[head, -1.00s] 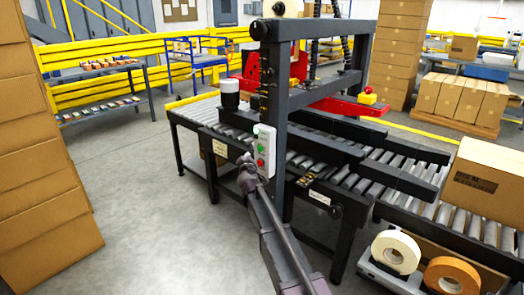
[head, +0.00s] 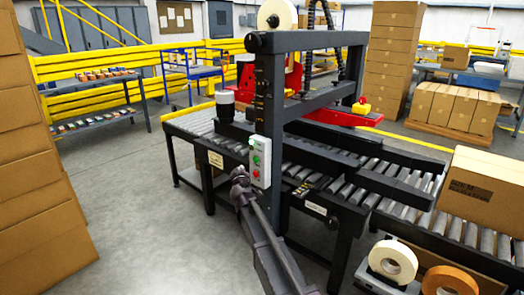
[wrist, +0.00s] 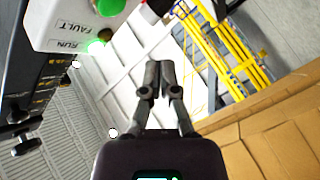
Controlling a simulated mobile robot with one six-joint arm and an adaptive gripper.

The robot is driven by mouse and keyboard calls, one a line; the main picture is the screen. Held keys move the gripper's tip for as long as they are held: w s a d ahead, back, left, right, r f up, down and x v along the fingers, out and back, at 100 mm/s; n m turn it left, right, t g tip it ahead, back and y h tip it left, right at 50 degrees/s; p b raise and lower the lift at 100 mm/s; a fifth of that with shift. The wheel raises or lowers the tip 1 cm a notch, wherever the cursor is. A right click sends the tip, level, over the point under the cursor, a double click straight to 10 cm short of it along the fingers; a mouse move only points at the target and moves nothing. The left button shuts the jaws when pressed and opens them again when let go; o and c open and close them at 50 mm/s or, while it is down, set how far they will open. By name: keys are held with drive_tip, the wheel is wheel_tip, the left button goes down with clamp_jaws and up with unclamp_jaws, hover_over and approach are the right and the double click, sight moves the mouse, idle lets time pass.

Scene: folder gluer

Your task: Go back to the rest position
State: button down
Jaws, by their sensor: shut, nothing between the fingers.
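My gripper (wrist: 153,82) is shut and empty in the wrist view, its two fingers together. In the head view my gripper (head: 240,178) is at the end of my arm, just left of and a little below the control box (head: 260,161) on the machine's dark post. The box is pale, with a green button and a red button. It also shows in the wrist view as a white box (wrist: 60,28) at the upper left, with labels reading FAULT and RUN and green parts. I cannot tell from the head view how far apart the gripper and box are.
The dark machine frame (head: 325,40) stands over the roller conveyor (head: 195,122). Stacked cartons (head: 38,180) rise at the left. A carton (head: 485,188) sits on the rollers at the right, above tape rolls (head: 392,260). The floor (head: 140,215) left of the machine is clear.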

drive_tip(key=s+d+f+m+g+h, duration=0.25)
drive_tip(key=s+d+f, duration=0.2)
drive_tip(key=d, duration=0.45)
drive_tip(key=s+d+f+m+g+h, duration=0.2)
drive_tip(key=s+d+f+m+g, duration=0.15)
drive_tip(key=s+d, duration=0.35)
drive_tip(key=s+d+f+m+g+h, duration=0.2)
drive_tip(key=s+d+f+m, duration=0.15)
drive_tip(key=d, duration=0.65)
drive_tip(key=s+d+f+m+g+y, duration=0.1)
drive_tip(key=s+f+g+y, duration=0.15)
drive_tip(key=s, duration=0.55)
drive_tip(key=s+d+f+g+y, duration=0.15)
drive_tip(key=s+g, duration=0.25)
drive_tip(key=s, duration=0.4)
drive_tip(key=s+d+f+m+g+y, duration=0.1)
drive_tip(key=s+g, duration=0.2)
drive_tip(key=s, duration=0.5)
wheel_tip(320, 180, up, 29)
drive_tip(key=p, duration=2.9)
drive_tip(key=shift+d+f, duration=0.15)
